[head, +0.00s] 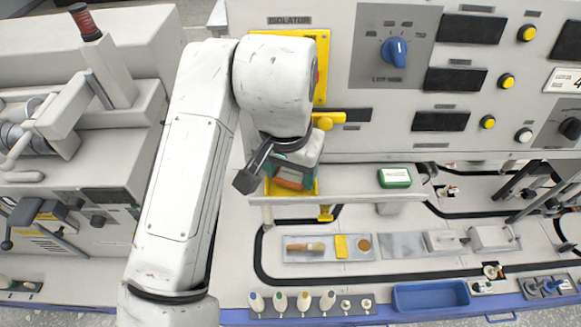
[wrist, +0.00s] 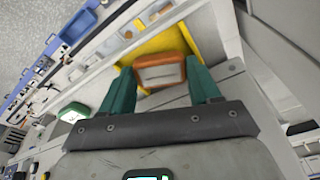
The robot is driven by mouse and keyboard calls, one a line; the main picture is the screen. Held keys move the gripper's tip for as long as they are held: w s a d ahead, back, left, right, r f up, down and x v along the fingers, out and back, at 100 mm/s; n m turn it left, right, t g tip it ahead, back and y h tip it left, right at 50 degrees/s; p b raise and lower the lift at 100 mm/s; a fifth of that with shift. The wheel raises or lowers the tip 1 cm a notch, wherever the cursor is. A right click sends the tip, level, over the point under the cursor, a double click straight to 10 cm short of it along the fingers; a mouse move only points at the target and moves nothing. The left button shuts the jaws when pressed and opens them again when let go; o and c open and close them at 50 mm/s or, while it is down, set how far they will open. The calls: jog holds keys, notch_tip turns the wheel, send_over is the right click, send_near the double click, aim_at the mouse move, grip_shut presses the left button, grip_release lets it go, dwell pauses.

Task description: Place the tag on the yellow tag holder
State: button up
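The orange-brown tag (wrist: 160,73) with a pale face sits between the two green fingers of my gripper (wrist: 161,82) in the wrist view. Both fingers appear to touch its sides. The tag also shows low under my gripper in the head view (head: 291,182). The yellow tag holder (wrist: 150,43) lies just beyond and around the tag in the wrist view, and its yellow edge (head: 308,186) shows under my gripper on the shelf in the head view. Whether the tag touches the holder I cannot tell. My wrist hides part of both in the head view.
A green box with a white face (head: 395,177) stands to the right on the narrow shelf (head: 350,199). The yellow isolator plate (head: 321,70) and its handle (head: 328,119) are close behind my wrist. A blue tray (head: 431,296) is at the front right.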

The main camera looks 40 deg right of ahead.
aim_at(286, 193)
jog(key=o, duration=0.4)
jog(key=shift+s+f, duration=0.1)
jog(key=shift+f, duration=0.4)
jog(key=shift+r+p, duration=0.55)
jog(key=shift+r, duration=0.15)
jog(key=shift+w+a+r+b, duration=0.15)
jog(key=shift+w+r+b, duration=0.05)
jog(key=shift+r+b, duration=0.15)
jog(key=r, duration=0.3)
jog(key=a+r, duration=0.1)
jog(key=r, duration=0.3)
jog(key=s+r, duration=0.1)
jog(key=r, duration=0.3)
jog(key=shift+a+r, duration=0.15)
jog(key=shift+r, duration=0.05)
